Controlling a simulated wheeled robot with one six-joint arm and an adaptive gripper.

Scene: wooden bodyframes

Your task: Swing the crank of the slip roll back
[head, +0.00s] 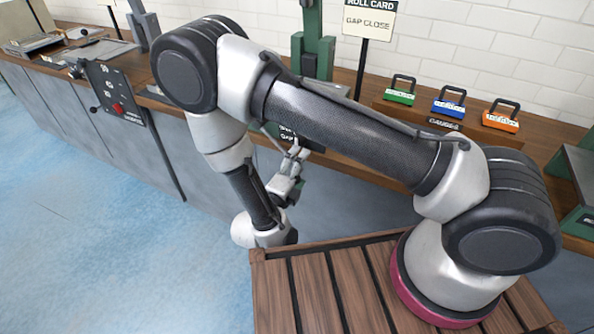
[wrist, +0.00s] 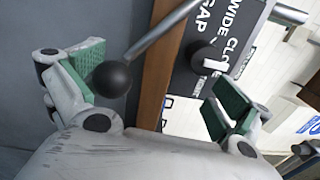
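A black ball knob (wrist: 112,79) on a bare metal rod (wrist: 160,34) shows in the wrist view; it looks like the slip roll's crank. My gripper (wrist: 157,78) is open, with its green pads well apart. The ball lies between them in the picture, close to the left pad; I cannot tell whether they touch. In the head view my gripper (head: 294,163) hangs in front of the bench, below the green slip roll frame (head: 318,45). My arm hides much of the machine there, and the crank cannot be made out.
A dark panel (wrist: 236,28) lettered WIDE, CLOSE and GAP carries a smaller black knob (wrist: 203,57). Behind my arm stands a sign reading GAP CLOSE (head: 368,22). Green (head: 400,94), blue (head: 449,104) and orange (head: 502,119) gauges stand at the right. The floor at left is clear.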

